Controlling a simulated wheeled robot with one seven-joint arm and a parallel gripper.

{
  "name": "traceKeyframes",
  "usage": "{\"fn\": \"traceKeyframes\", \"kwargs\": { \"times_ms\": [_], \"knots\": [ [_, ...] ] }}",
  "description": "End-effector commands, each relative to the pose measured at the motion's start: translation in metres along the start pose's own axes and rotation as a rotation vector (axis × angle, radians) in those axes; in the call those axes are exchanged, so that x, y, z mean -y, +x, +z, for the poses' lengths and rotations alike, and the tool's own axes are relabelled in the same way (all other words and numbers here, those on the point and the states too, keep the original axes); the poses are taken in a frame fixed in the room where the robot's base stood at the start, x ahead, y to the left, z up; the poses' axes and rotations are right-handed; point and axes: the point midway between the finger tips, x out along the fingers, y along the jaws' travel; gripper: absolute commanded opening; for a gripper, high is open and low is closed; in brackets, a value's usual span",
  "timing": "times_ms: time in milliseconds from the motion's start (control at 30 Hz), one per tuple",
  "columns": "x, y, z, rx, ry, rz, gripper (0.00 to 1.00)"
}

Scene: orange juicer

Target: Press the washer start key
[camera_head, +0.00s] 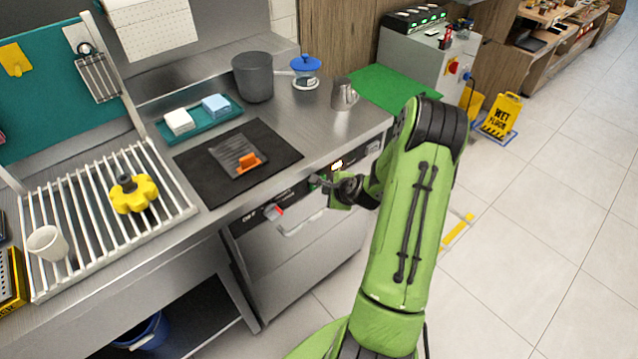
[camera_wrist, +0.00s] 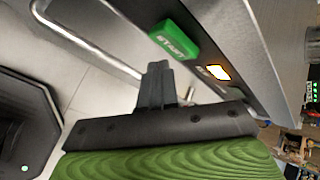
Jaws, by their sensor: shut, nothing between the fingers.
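The washer (camera_head: 305,248) is a steel undercounter machine with a dark control strip along its upper front. Its start key (camera_wrist: 174,40) is a raised green block marked START, seen in the wrist view on the panel. In the head view I cannot clearly tell the key from my gripper's tip. My gripper (camera_head: 320,182) is at the front of the control strip, shut and empty. In the wrist view my gripper's dark fingertips (camera_wrist: 157,68) are together just below the key's lower edge in the picture; I cannot tell whether they touch it.
A lit indicator (camera_wrist: 218,73) is beside the key. The washer's bar handle (camera_wrist: 88,40) runs close to my fingers. Above, the counter holds a black mat (camera_head: 190,160), a grey pot (camera_head: 254,78) and a steel pitcher (camera_head: 343,95). Floor at right is open, with a wet-floor sign (camera_head: 501,116).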

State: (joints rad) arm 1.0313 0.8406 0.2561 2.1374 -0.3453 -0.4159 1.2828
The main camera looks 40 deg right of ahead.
Motion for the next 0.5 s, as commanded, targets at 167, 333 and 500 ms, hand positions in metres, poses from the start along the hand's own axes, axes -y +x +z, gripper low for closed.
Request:
{"fn": "traceKeyframes", "kwargs": {
  "times_ms": [167, 333, 500],
  "knots": [
    [-0.01, -0.011, -0.01, -0.003, 0.003, 0.001, 0.0],
    [-0.018, -0.023, -0.02, -0.004, 0.002, 0.0, 0.0],
    [-0.025, -0.033, -0.025, -0.002, 0.002, 0.0, 0.0]
  ]
}}
